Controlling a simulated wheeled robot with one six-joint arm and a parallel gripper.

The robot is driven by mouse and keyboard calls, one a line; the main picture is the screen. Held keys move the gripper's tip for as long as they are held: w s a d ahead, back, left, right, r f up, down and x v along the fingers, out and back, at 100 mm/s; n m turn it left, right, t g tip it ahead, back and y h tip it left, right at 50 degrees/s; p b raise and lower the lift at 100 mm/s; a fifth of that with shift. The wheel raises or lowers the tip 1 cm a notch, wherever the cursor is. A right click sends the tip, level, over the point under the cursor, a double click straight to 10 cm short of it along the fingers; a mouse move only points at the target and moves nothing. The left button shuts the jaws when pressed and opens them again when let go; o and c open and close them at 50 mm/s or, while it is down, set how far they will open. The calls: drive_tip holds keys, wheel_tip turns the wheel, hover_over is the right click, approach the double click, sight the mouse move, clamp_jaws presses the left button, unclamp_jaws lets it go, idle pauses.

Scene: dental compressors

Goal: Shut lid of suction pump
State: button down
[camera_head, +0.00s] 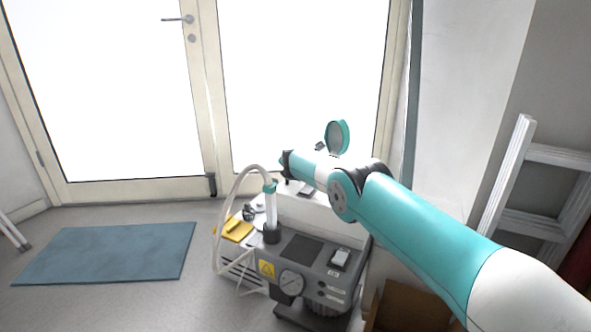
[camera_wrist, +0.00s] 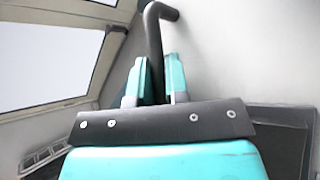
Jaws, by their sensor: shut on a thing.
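The suction pump (camera_head: 318,256) stands on the floor in the head view, with a grey top, a round gauge and a clear hose on its left side. A pale panel (camera_head: 320,212) rises behind the grey top; I cannot tell for sure whether it is the raised lid. My gripper (camera_head: 285,164) is above and behind the pump, partly hidden by my own arm. In the wrist view my gripper (camera_wrist: 155,85) is shut on a dark bent bar (camera_wrist: 153,42), which looks like a handle. A pale surface lies to the right of the bar.
A yellow item (camera_head: 237,229) and small objects lie left of the pump. A blue mat (camera_head: 108,252) lies on the floor at left. A cardboard box (camera_head: 400,306) stands right of the pump, and a white ladder (camera_head: 510,190) leans at right. Glass doors (camera_head: 205,90) stand behind.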

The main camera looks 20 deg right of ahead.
drive_tip(key=shift+a+f, duration=0.2)
drive_tip(key=shift+a, duration=0.1)
drive_tip(key=c, duration=1.4)
unclamp_jaws()
drive_tip(key=shift+f, duration=0.2)
drive_tip(key=shift+f, duration=0.1)
drive_tip(key=shift+s, duration=0.15)
drive_tip(key=shift+s+a+r+p, duration=0.1)
drive_tip(key=shift+s+r+p, duration=0.25)
drive_tip(key=shift+r+p, duration=0.25)
drive_tip(key=p+v, duration=0.5)
drive_tip(key=v, duration=1.1)
drive_tip(key=shift+r, duration=0.15)
